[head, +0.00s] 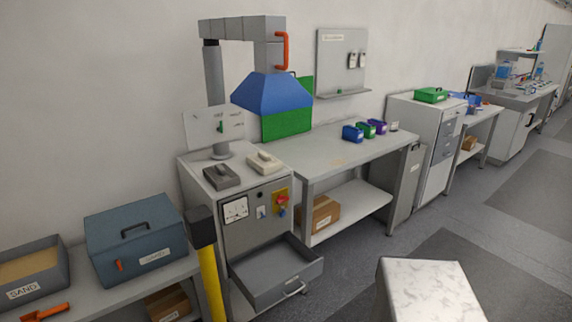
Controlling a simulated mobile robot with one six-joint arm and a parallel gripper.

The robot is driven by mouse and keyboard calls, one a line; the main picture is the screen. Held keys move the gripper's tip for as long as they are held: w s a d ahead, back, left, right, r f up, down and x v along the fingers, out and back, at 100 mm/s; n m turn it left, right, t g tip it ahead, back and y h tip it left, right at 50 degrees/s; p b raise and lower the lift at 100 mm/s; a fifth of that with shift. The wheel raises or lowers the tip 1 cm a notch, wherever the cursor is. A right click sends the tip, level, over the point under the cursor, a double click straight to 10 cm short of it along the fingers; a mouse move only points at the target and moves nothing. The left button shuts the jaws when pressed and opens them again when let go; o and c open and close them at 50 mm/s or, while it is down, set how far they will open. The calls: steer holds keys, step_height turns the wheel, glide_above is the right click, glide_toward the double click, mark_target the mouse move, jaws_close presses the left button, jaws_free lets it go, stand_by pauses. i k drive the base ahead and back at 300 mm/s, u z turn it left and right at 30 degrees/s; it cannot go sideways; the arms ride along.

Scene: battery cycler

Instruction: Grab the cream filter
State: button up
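A cream block-shaped piece (265,162), which fits the cream filter, lies on top of the grey cabinet (215,178) left of the middle in the head view. A dark grey piece (222,177) of similar shape lies to its left, apart from it. Both are under a blue fume hood (268,92) on a grey duct arm. My gripper is not in view.
The cabinet's drawer (268,280) stands open and looks empty. A yellow post (211,280) with a black top stands at the cabinet's front left. A blue-grey case (118,235) and a sand box (28,268) sit on the left bench. A workbench (330,148) adjoins on the right.

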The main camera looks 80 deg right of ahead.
mark_target(266, 163)
steer(key=k, duration=1.4)
steer(key=z, duration=0.95)
steer(key=i, duration=1.15)
steer(key=u, duration=0.05)
